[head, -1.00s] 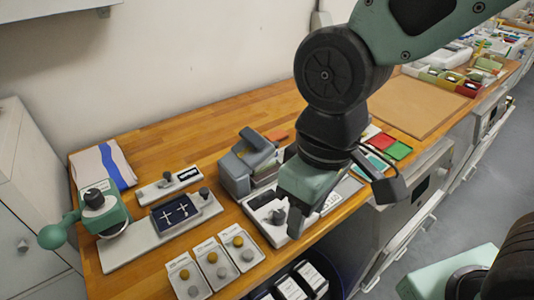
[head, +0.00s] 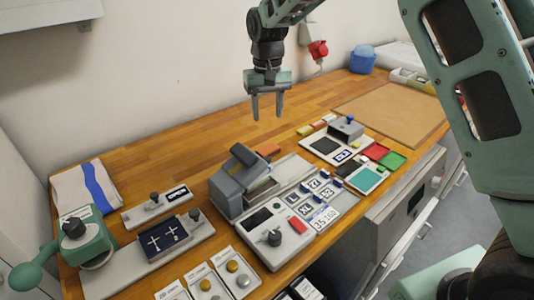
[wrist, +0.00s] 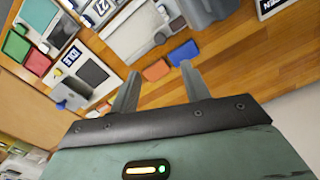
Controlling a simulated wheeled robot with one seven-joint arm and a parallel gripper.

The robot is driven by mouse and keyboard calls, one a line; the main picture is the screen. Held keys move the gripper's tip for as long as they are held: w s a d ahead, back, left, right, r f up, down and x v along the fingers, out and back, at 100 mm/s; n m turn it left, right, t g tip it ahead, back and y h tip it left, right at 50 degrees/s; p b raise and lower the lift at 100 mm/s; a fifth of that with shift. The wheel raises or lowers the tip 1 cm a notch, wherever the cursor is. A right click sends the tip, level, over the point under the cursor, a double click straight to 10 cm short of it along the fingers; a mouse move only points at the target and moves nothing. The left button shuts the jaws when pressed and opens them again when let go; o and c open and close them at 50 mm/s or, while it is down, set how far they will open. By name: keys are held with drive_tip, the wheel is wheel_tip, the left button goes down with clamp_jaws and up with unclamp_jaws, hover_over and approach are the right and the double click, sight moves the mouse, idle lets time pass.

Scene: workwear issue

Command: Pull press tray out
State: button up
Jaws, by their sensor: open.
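A green press with a ball-ended lever (head: 72,240) stands at the left end of the bench. A long pale grey base (head: 203,238) runs right from it. On it is a dark blue tray (head: 150,246) with cross-shaped marks and a grey knob (head: 194,214) at its right end. I take this for the press tray, lying to the right of the press. My gripper (head: 267,106) is open and empty, fingers down, high over the back of the bench and far to the right of the tray. It also shows in the wrist view (wrist: 161,75), where the tray is not seen.
A grey hinged device (head: 232,188) stands mid-bench, between tray and gripper. A panel with a knob (head: 276,250) lies before it. A small knobbed fixture (head: 146,212) sits behind the tray, and button trays (head: 205,284) in front. The back strip of bench is largely clear.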

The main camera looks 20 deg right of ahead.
sight(267, 158)
wheel_tip(267, 158, down, 15)
drive_tip(key=p, duration=0.3)
drive_tip(key=shift+f, duration=0.1)
